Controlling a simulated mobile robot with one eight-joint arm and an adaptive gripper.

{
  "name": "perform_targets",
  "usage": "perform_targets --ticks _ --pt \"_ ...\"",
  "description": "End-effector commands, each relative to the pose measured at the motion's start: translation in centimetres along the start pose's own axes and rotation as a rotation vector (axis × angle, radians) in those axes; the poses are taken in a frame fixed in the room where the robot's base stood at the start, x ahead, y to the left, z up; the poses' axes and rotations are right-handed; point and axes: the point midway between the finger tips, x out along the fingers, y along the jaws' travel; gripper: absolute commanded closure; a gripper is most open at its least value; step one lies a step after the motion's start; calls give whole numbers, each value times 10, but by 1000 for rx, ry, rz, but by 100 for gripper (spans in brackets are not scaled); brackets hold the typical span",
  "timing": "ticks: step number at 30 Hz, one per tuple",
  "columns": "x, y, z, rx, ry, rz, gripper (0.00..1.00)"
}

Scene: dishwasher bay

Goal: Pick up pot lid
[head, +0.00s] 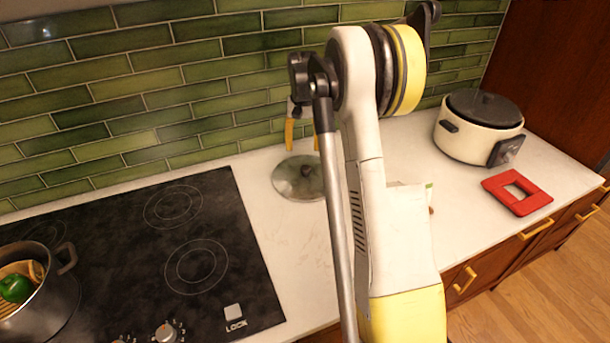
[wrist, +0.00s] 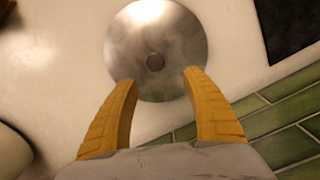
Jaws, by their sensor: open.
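The pot lid (head: 297,178) is a round grey metal disc with a small dark knob, lying on the white counter right of the cooktop in the head view. It also shows in the wrist view (wrist: 180,40), with its knob (wrist: 155,62) near the middle. My gripper (head: 303,135) has two yellow fingers and is near the backsplash, over the far side of the lid. In the wrist view my gripper (wrist: 160,80) is open and empty, with the fingertips apart and overlapping the lid's lower edge. The knob lies just beyond the fingertips there. Contact cannot be told.
A black cooktop (head: 125,240) lies left of the lid, with a pot (head: 50,290) holding produce. A white slow cooker (head: 475,140) and a red square trivet (head: 497,184) stand at right. The green tile backsplash (head: 200,75) is close behind. My arm hides part of the counter.

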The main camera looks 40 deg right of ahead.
Motion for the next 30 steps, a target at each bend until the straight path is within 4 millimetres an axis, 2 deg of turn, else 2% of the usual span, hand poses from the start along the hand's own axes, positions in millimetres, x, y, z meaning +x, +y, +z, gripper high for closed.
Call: perform_targets --ticks 6,13,19,22,27,28,30 --pt "38 0 0 0 1 0 43" --pt "58 3 3 0 1 0 43" --pt "90 8 7 0 2 0 43" --pt "98 8 7 0 2 0 43" --pt "96 8 7 -1 2 0 43" --pt "96 8 7 -1 2 0 45" --pt "96 8 7 -1 2 0 66"
